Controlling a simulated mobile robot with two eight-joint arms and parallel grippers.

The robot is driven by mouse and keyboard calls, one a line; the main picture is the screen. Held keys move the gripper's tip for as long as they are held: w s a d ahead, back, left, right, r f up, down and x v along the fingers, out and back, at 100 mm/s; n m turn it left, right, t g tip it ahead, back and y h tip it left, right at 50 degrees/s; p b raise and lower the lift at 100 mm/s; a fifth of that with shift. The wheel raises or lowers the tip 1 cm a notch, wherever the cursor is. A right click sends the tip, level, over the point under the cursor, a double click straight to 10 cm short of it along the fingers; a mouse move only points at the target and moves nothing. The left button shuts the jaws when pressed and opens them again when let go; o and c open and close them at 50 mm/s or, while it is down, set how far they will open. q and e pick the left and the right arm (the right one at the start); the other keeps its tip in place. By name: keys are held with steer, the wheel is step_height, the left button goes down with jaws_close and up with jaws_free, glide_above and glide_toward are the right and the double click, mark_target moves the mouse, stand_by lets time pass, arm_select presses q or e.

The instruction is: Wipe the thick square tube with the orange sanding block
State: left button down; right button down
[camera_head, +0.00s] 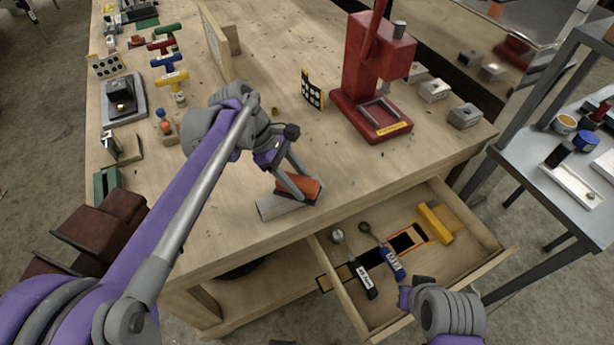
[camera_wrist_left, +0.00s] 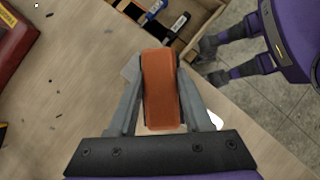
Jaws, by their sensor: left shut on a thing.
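The orange sanding block (camera_head: 299,187) is held between the fingers of my left gripper (camera_head: 296,191), near the front edge of the wooden table. In the left wrist view the block (camera_wrist_left: 161,88) fills the gap between the two fingers. The thick square tube (camera_head: 278,208) is grey and lies under and beside the block, with its left part bare. The block appears to be on top of the tube; contact is hidden.
An open drawer (camera_head: 333,292) holds several tools, including a blue-labelled one (camera_head: 393,263) and a yellow piece (camera_head: 437,222). A red press (camera_head: 372,100) stands behind. Coloured T-handles (camera_head: 170,65) stand at back left. The tabletop between is mostly clear.

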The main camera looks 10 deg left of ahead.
mark_target(293, 199)
arm_select(q)
steer(key=shift+s+a, duration=0.55)
steer(key=shift+a, duration=0.3)
steer(key=shift+s+a, duration=0.5)
steer(key=shift+a, duration=0.35)
steer(key=shift+r, duration=0.1)
steer(key=shift+d+r+p, duration=0.1)
steer(key=shift+r+p, duration=2.15)
steer(key=shift+r, duration=0.65)
steer(key=shift+r, duration=0.1)
steer(key=shift+r, duration=0.25)
step_height(293, 199, up, 2)
steer(key=shift+w+r+p, duration=0.1)
steer(key=shift+r+p, duration=0.1)
steer(key=shift+p, duration=0.7)
